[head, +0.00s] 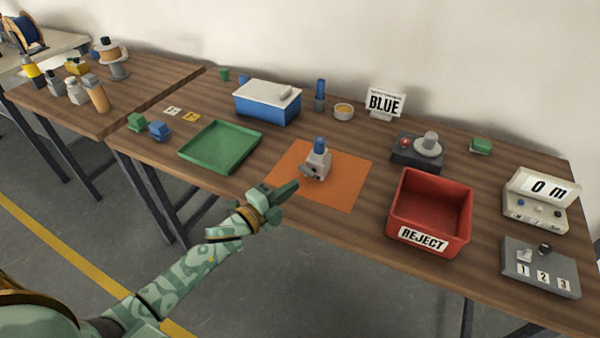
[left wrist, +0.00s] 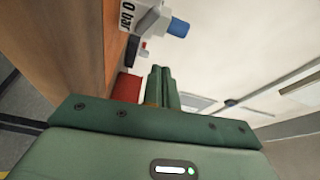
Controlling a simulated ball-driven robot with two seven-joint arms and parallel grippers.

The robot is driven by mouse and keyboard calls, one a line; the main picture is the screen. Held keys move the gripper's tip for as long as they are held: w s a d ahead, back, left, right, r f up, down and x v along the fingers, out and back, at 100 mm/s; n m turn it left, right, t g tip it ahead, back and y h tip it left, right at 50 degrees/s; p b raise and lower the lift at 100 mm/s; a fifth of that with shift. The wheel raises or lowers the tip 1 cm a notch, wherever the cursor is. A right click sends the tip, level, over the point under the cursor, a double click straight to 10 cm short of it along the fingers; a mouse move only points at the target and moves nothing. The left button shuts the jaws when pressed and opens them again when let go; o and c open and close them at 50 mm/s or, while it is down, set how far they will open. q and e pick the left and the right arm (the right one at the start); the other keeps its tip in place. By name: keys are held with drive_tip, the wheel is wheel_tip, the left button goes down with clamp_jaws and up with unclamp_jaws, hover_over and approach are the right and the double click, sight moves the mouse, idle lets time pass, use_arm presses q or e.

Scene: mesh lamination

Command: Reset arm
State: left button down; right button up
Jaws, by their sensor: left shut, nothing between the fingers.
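My left gripper (head: 284,194) is in the head view, at the near edge of the table by the lower left of the orange mat (head: 342,191). Its fingers are closed together with nothing between them. In the left wrist view the shut fingers (left wrist: 161,86) point away from the camera. A small grey device with a blue top (head: 318,160) stands on the orange mat, beyond my gripper and apart from it. It also shows at the top of the left wrist view (left wrist: 150,20), with a label reading "0 bar". My right gripper is in neither view.
A red REJECT bin (head: 432,205) stands right of the mat, a green tray (head: 220,147) left of it. Behind are a blue and white box (head: 267,103) and a BLUE sign (head: 384,104). Control boxes (head: 540,268) sit at the right. Floor is open before the table.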

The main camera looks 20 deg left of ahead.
use_arm(q)
drive_tip(key=shift+s+f, duration=0.15)
drive_tip(key=shift+s, duration=0.5)
drive_tip(key=shift+a, duration=0.1)
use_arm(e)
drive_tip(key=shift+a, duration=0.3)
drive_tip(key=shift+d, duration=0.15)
use_arm(q)
drive_tip(key=shift+s+f, duration=0.1)
